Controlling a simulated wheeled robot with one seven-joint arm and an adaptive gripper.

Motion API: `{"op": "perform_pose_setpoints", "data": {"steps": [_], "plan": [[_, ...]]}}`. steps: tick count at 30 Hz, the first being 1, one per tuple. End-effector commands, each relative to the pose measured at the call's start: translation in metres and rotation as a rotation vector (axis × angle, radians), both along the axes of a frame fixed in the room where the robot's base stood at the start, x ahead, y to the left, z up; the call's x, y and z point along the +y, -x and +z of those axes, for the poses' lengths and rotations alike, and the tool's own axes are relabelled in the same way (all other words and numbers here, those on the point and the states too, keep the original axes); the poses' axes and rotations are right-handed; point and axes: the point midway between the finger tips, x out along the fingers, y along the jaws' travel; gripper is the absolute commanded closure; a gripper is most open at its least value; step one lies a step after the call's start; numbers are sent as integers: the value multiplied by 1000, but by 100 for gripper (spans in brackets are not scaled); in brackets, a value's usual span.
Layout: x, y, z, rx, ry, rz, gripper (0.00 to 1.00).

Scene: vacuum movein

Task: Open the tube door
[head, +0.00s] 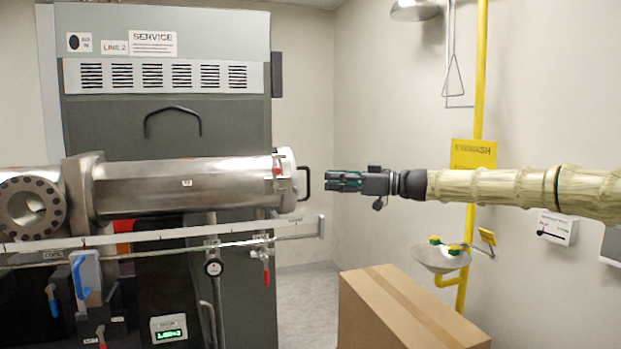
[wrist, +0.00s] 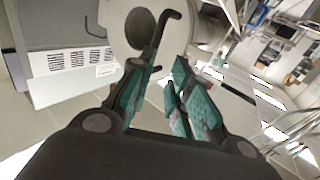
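The steel tube (head: 185,186) lies level across the left half of the head view. Its round door (head: 287,180) closes the right end and looks shut. A black bar handle (head: 304,184) sticks out from the door. My gripper (head: 331,181) is just right of the handle, level with it and apparently a little apart from it. In the wrist view, my gripper (wrist: 164,72) shows its teal finger pads with a gap between them, nothing held. The dark handle (wrist: 163,32) rises beyond the fingertips, its lower end partly hidden by the left finger.
A cardboard box (head: 400,310) stands below my arm. An eyewash basin (head: 441,258) and yellow pipe (head: 467,220) are behind the arm. A grey cabinet (head: 165,130) stands behind the tube, and a metal rail (head: 180,233) runs below it. Floor between cabinet and box is clear.

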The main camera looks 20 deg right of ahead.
Motion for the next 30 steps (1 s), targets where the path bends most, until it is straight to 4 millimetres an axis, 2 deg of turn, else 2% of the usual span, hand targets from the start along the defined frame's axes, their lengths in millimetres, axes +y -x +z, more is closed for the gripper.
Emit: {"op": "perform_pose_setpoints", "data": {"steps": [1, 6, 15, 26, 30], "plan": [[10, -8, -2, 8, 3, 2, 81], [32, -23, -4, 9, 3, 2, 81], [58, -39, -4, 8, 5, -1, 81], [55, -40, -5, 6, 1, -4, 81], [56, -40, -5, 8, 1, -4, 100]]}}
